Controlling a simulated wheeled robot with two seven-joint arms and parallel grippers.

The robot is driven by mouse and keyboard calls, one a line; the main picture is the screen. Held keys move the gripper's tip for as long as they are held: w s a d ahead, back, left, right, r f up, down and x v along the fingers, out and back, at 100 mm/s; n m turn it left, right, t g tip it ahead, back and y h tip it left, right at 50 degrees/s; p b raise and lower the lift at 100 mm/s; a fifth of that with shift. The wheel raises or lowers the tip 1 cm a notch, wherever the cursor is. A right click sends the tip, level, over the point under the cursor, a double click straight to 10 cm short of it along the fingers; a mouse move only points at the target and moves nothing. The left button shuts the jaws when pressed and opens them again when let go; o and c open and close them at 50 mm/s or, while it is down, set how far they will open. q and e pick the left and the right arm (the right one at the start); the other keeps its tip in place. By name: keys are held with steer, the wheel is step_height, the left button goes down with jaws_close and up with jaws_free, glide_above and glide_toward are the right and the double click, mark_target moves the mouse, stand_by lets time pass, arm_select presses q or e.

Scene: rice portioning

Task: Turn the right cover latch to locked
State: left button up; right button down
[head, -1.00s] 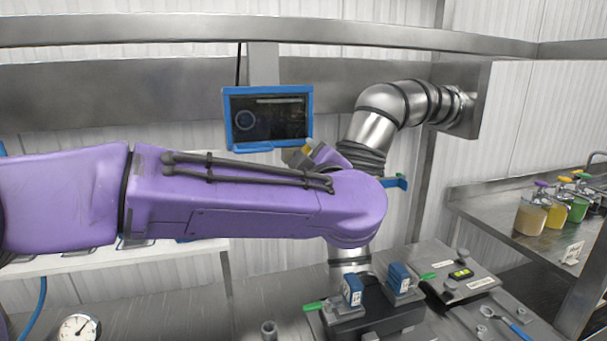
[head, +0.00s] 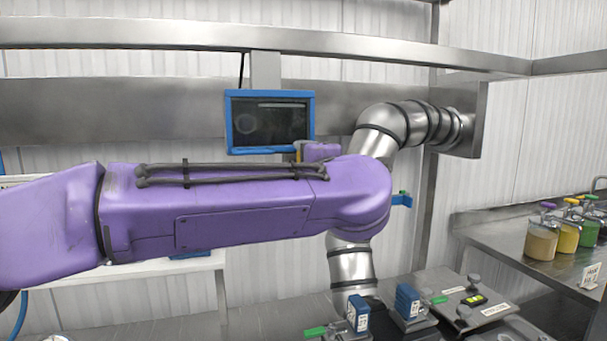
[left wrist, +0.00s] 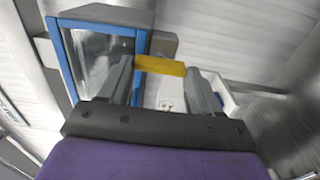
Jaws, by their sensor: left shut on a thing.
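My left gripper (left wrist: 160,72) is shut on a yellow bar (left wrist: 160,66) that lies across its grey fingertips in the left wrist view. In the head view my purple forearm hides most of that gripper; a small yellow piece (head: 298,152) shows just above it, below the blue-framed screen (head: 270,121). Green handles (head: 439,300) and (head: 315,332) show on the steel equipment at the bottom, beside two blue blocks (head: 408,301) and (head: 358,312). I cannot tell which part is the right cover latch, nor its position. My right gripper is out of view.
A jointed steel pipe (head: 385,125) runs from the wall bracket down behind my forearm to the equipment. Jars of coloured contents (head: 541,240) stand on the right counter. A steel rail (head: 270,36) crosses above.

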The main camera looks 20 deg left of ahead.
arm_select(q)
steer(key=shift+r, duration=0.35)
steer(key=o, duration=1.1)
steer(key=shift+w+f, duration=0.1)
steer(key=shift+w, duration=0.1)
steer(key=shift+c, duration=0.2)
steer(key=b+v, duration=0.3)
steer(key=v, duration=0.7)
steer(key=shift+d+f, duration=0.2)
